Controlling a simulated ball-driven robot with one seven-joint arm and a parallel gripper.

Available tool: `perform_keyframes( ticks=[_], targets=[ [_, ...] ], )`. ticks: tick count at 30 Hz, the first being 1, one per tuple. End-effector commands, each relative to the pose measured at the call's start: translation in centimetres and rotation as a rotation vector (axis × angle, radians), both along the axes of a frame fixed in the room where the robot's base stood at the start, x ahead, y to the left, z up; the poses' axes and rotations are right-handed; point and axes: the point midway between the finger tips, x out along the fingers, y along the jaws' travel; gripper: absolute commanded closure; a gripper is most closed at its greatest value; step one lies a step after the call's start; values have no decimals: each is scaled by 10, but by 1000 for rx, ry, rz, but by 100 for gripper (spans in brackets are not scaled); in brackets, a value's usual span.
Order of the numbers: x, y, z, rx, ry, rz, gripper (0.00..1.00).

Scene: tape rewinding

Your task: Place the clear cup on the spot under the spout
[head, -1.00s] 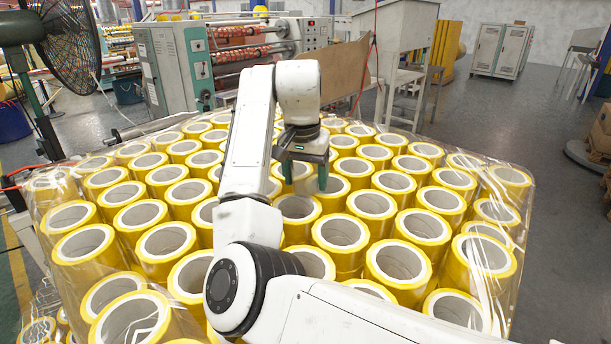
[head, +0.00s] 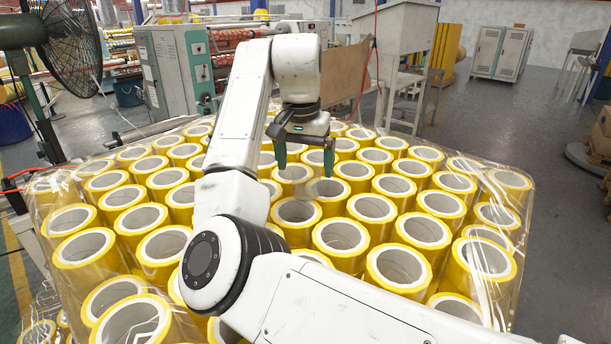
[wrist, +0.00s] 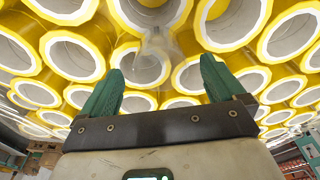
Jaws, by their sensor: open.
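My gripper (head: 304,160) is open, with two green fingers pointing down over the middle of the wrapped tape rolls. In the wrist view the fingers (wrist: 161,70) stand apart, with no object clearly held between them. A faint see-through shape (wrist: 154,48) shows just beyond the fingertips, against the rolls. I cannot tell whether it is the clear cup or wrap. I cannot make out a clear cup, a spout or a marked spot in the head view.
Many yellow tape rolls (head: 340,236) stand packed under clear film, filling the space below my arm. A fan (head: 66,40) stands at the left. A rewinding machine (head: 172,70) and a brown board (head: 344,78) are behind. Open floor (head: 560,220) lies to the right.

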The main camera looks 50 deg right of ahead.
Motion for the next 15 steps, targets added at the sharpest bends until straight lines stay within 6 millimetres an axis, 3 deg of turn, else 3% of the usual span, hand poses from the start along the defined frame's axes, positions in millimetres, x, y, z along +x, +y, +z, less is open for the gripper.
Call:
perform_keyframes(
  ticks=[6, 15],
  targets=[
    [-2, 7, 44, 2, -3, 4, 4],
    [-5, 5, 73, -8, -14, 9, 4]
  ],
)
